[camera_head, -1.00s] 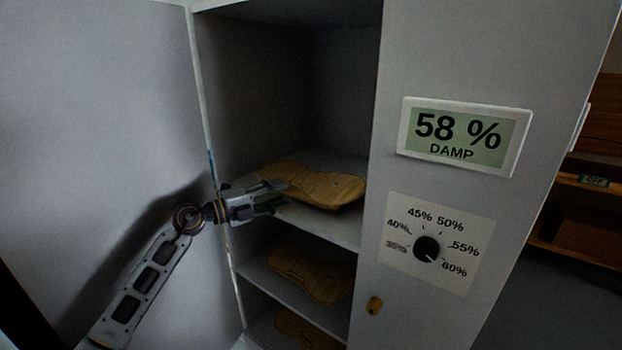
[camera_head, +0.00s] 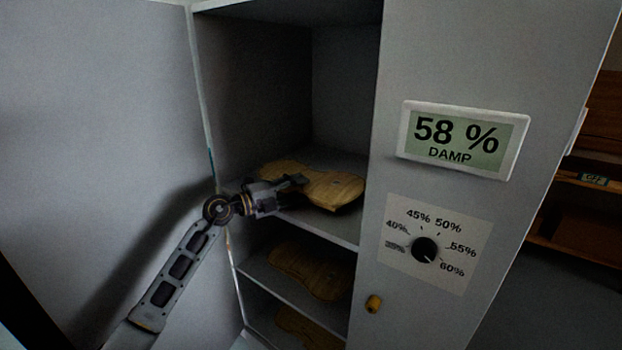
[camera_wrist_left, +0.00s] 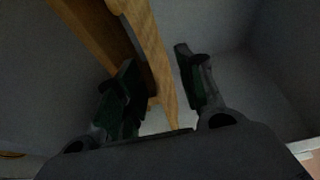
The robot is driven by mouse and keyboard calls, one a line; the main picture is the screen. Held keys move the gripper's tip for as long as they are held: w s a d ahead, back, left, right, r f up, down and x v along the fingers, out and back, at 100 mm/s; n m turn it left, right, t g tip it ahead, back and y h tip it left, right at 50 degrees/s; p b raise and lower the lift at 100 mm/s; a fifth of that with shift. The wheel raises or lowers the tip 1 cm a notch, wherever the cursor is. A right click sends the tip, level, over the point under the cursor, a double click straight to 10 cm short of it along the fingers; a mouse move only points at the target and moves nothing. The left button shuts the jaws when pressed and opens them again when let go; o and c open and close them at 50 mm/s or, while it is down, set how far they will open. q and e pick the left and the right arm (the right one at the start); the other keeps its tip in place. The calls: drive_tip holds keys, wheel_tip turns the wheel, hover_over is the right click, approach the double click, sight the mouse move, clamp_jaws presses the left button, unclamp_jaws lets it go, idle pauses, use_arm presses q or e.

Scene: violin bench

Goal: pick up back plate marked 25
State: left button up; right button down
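Wooden violin back plates lie on the cabinet shelves in the head view. One plate (camera_head: 335,187) is on the top visible shelf, one (camera_head: 310,272) on the shelf below, and one (camera_head: 305,325) lower still. No number can be read on them. In the left wrist view the plate's edge (camera_wrist_left: 152,45) runs between the two open fingers (camera_wrist_left: 157,66). A gap shows between the plate and the right-hand finger; whether the left-hand finger touches is unclear. My right gripper is out of view.
The cabinet's left wall and open door (camera_head: 95,120) are close to my left arm. The shelf (camera_head: 335,228) bears the top plate, with free space above. A front panel on the right carries a "58 % DAMP" display (camera_head: 463,138) and a dial (camera_head: 425,249).

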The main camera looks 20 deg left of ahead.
sight(305, 185)
use_arm(q)
drive_tip(key=shift+p+x, duration=0.55)
drive_tip(key=shift+x, duration=2.05)
clamp_jaws()
